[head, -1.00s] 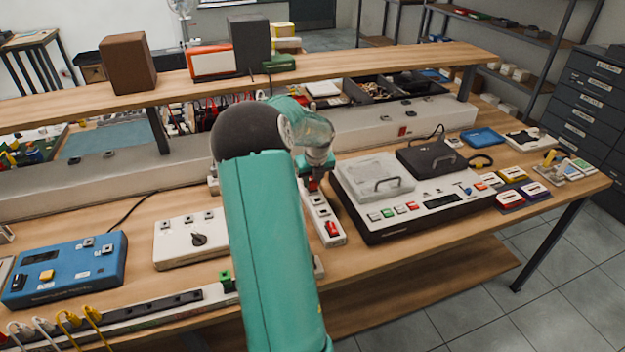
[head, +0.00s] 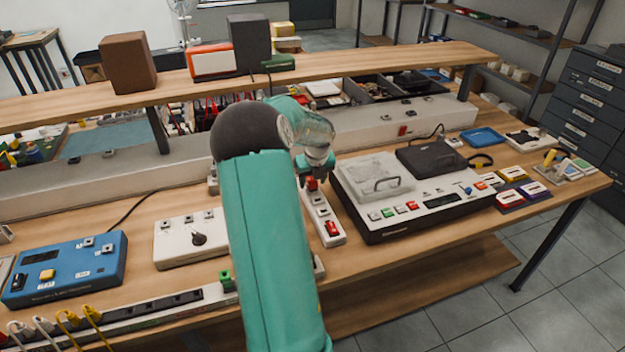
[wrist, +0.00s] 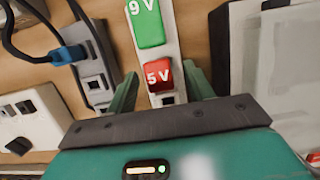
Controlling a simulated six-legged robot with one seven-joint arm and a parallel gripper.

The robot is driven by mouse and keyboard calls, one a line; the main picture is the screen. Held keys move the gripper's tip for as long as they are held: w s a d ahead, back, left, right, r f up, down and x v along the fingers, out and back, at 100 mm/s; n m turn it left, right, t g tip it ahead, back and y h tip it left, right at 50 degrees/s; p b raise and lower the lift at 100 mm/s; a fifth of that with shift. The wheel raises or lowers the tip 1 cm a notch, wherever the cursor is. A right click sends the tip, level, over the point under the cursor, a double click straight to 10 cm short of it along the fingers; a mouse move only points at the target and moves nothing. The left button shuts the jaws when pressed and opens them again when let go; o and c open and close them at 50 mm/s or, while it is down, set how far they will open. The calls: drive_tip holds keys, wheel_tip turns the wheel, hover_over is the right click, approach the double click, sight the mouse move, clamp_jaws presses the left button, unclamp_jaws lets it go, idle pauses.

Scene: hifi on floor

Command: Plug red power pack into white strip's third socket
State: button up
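The red power pack marked 5 V (wrist: 158,76) sits on the white strip (wrist: 167,52), directly beside a green pack marked 9 V (wrist: 147,22). A dark socket (wrist: 167,100) shows just below the red pack in the wrist view. In the head view the red pack (head: 312,184) stands on the white strip (head: 319,212), just under my gripper (head: 314,166). My gripper (wrist: 160,92) is open, with a finger on either side of the red pack and gaps between. How deep the pack sits, and which socket by number, I cannot tell.
A grey strip with a blue plug (wrist: 68,54) and cable lies left of the white strip. The white device with a clear lid (head: 375,180) stands close on its right. A red switch (head: 332,228) is at the strip's near end. A white box with a knob (head: 190,240) lies left.

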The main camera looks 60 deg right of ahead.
drive_tip(key=w+d+v, duration=0.1)
drive_tip(key=v, duration=1.8)
drive_tip(key=shift+r, duration=0.5)
drive_tip(key=shift+a, duration=0.1)
idle(0.3)
